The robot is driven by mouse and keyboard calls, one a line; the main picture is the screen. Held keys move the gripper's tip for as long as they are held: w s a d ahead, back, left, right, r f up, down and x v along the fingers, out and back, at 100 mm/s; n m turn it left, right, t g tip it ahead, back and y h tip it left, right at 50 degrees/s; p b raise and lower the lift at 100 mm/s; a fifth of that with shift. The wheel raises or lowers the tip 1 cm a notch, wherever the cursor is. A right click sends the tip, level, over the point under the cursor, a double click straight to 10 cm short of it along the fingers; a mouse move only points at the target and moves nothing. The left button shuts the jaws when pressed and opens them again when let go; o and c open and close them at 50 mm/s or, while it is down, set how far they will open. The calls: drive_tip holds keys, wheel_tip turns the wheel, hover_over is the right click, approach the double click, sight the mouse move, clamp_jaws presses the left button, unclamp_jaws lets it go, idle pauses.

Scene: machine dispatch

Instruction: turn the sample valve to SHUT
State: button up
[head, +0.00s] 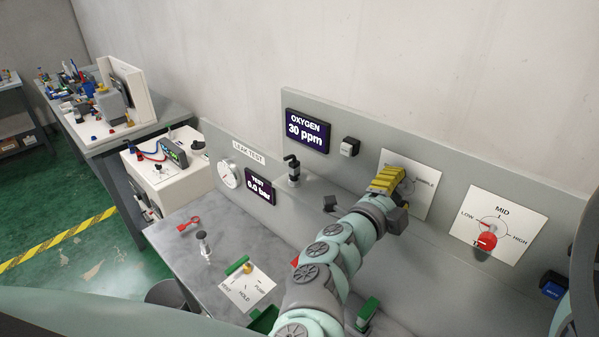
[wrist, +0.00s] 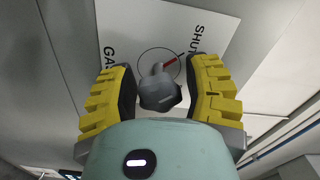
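The sample valve is a grey knob (wrist: 160,92) on a white plate (wrist: 125,30) in the wrist view. A red pointer mark (wrist: 173,61) beside the knob points up and right, toward the SHUT label (wrist: 197,40). A GAS label (wrist: 109,62) is on the left. My gripper (wrist: 162,82) is open, its yellow fingers on either side of the knob with small gaps showing. In the head view my gripper (head: 388,180) is in front of the valve plate (head: 421,195) and hides the knob.
A second plate (head: 503,215) with a red knob (head: 487,241) and LOW, MID, HIGH is to the right. The oxygen display (head: 307,131) reads 30 ppm. A green-handled valve (head: 237,265) is on the bench, left of my arm. A grey panel stands behind.

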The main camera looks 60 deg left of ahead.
drive_tip(key=shift+o, duration=1.2)
drive_tip(key=v, duration=1.2)
